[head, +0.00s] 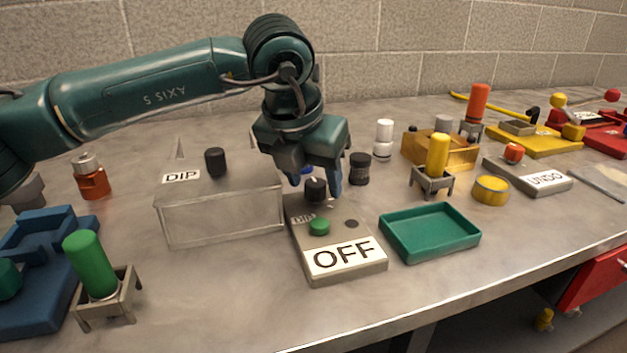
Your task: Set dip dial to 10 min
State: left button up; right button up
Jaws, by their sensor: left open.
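The dip dial (316,191) is a black knob at the back of a grey control box (345,234) marked DIP. The box also carries a green button (319,227), a small dark spot at its right and a white OFF sign (344,255). My left gripper (320,188) points down from above, open, with its blue fingertips on either side of the dial. I cannot tell whether the fingers touch it. The dial's setting is too small to read. My right gripper is not in view.
A clear lidded tank (220,214) labelled DIP stands left of the box. A green tray (430,232) lies close at right. A black cylinder (359,169) stands behind. A green cylinder (89,263) in a stand is at front left. Bare table lies in front.

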pick_arm(q)
jog(key=shift+w+d+f, duration=0.1)
jog(key=shift+w+f, duration=0.05)
jog(key=shift+f, duration=0.15)
jog(key=shift+c, duration=0.4)
jog(key=c, duration=0.9)
